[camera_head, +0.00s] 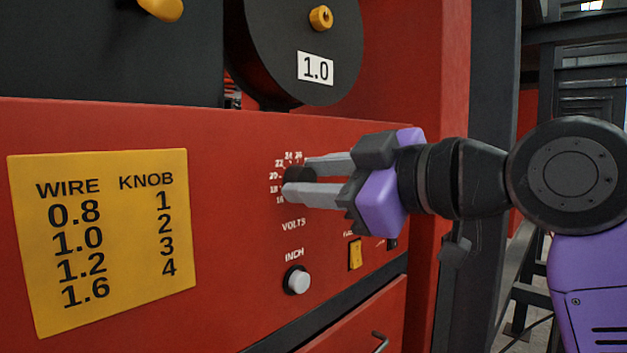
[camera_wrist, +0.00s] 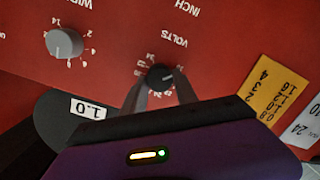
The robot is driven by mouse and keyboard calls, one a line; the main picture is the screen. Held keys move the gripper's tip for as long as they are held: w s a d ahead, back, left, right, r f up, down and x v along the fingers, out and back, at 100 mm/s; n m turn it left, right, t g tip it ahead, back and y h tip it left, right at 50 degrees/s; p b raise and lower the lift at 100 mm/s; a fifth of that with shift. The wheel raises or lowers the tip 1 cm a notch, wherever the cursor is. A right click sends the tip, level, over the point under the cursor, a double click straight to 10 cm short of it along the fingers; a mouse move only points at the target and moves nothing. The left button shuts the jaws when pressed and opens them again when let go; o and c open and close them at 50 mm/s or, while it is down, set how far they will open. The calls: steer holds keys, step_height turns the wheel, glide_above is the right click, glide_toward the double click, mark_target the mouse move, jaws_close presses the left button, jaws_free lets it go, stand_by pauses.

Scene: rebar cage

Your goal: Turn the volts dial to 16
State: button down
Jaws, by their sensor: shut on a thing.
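The volts dial (camera_head: 299,174) is a small black knob on the red machine panel, above the word VOLTS and ringed by white numbers. My gripper (camera_head: 302,179) comes in from the right, with its two grey fingers shut on the dial, one above and one below. In the wrist view the dial (camera_wrist: 159,76) sits between the fingertips (camera_wrist: 160,80). The fingers cover part of the number ring, and I cannot tell which number the dial points to.
A white INCH button (camera_head: 297,280) is below the dial, with a yellow switch (camera_head: 355,254) to its right. A yellow wire and knob chart (camera_head: 103,240) is on the left of the panel. A black spool labelled 1.0 (camera_head: 290,50) is above. A grey knob (camera_wrist: 64,43) shows in the wrist view.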

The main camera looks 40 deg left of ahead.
steer(key=c, duration=0.9)
jaws_free()
steer(key=shift+c, duration=0.2)
steer(key=shift+d, duration=0.15)
steer(key=d+b, duration=0.1)
steer(key=d, duration=0.6)
steer(key=shift+s+d+r, duration=0.25)
steer(key=shift+s+r, duration=0.1)
steer(key=shift+r, duration=0.05)
